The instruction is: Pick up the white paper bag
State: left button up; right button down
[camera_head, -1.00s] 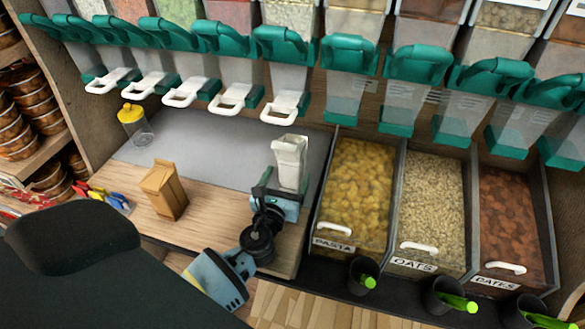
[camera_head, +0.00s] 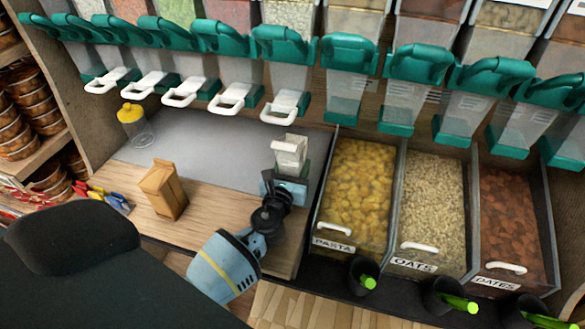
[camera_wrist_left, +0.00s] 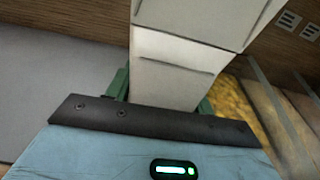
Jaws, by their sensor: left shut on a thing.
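The white paper bag (camera_head: 289,151) stands near the right end of the counter in the head view. In the left wrist view the bag (camera_wrist_left: 180,62) fills the upper middle, pale with a crease across it. My left gripper (camera_head: 290,180) is shut on the bag's lower part. Its green fingers (camera_wrist_left: 162,95) lie on both sides of the bag in the wrist view. The gripper hides the bag's bottom, so I cannot tell whether it touches the counter. My right gripper is not in view.
A brown paper bag (camera_head: 163,190) stands on the wooden counter to the left. A yellow-lidded jar (camera_head: 135,125) is behind it. Bins of pasta (camera_head: 357,195), oats (camera_head: 433,205) and dates (camera_head: 514,220) lie right. Dispensers with white handles (camera_head: 285,107) hang above.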

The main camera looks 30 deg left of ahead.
pick_arm(q)
jog(key=shift+r, duration=0.5)
jog(key=s+a+r+p, duration=0.1)
jog(key=s+r, duration=0.3)
jog(key=s, duration=1.2)
jog(key=shift+a+p, duration=0.3)
jog(key=shift+p, duration=0.45)
